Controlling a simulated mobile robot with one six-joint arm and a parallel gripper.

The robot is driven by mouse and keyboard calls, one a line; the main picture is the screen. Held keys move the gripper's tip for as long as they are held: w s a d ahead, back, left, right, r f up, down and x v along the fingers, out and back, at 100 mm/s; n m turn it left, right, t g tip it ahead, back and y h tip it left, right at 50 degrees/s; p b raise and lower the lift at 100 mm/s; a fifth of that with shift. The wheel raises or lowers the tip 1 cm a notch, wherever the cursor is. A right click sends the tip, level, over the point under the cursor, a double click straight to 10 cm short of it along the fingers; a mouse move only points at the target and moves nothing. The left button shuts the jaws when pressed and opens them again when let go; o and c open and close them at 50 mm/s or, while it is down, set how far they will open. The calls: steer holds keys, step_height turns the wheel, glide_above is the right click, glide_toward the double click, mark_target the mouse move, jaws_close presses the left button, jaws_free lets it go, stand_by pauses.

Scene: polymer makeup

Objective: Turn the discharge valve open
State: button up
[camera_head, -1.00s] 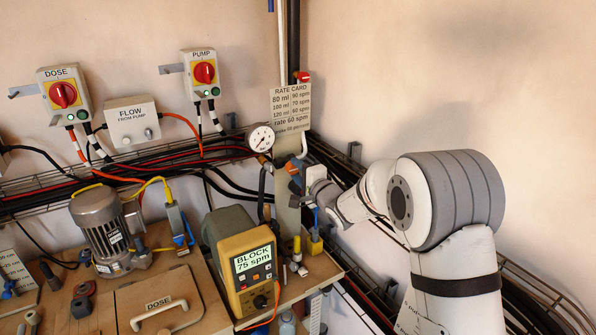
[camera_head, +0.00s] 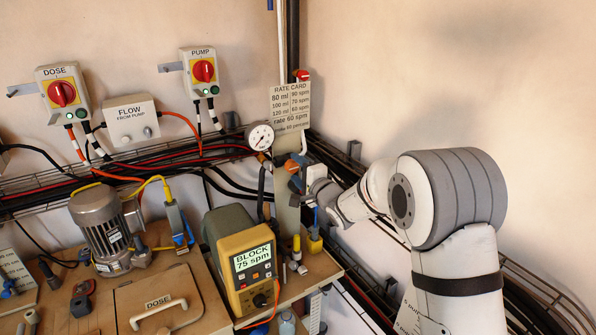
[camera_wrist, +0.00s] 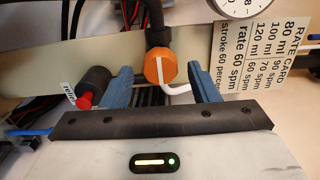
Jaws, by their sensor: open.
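The likely discharge valve shows an orange round hub (camera_wrist: 160,68) with a bent white lever (camera_wrist: 178,90) in the wrist view, on a dark pipe. My gripper (camera_wrist: 163,84) is open, its two blue fingers on either side of the hub. The lever runs from the hub towards the right finger; I cannot tell whether they touch. In the head view the orange hub (camera_head: 291,166) sits below the gauge, and my gripper (camera_head: 302,188) is close in front of it, partly hiding it. The valve's name is not readable.
A dark cylinder with a red end (camera_wrist: 90,88) is close to the left finger. The rate card (camera_head: 291,108) and gauge (camera_head: 260,137) are just above. The yellow pump unit (camera_head: 248,265) reads BLOCK 75 spm. Cable trays run along both walls.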

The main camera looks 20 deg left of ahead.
steer(key=b+v, duration=0.2)
steer(key=v, duration=0.5)
steer(key=shift+s+d, duration=0.2)
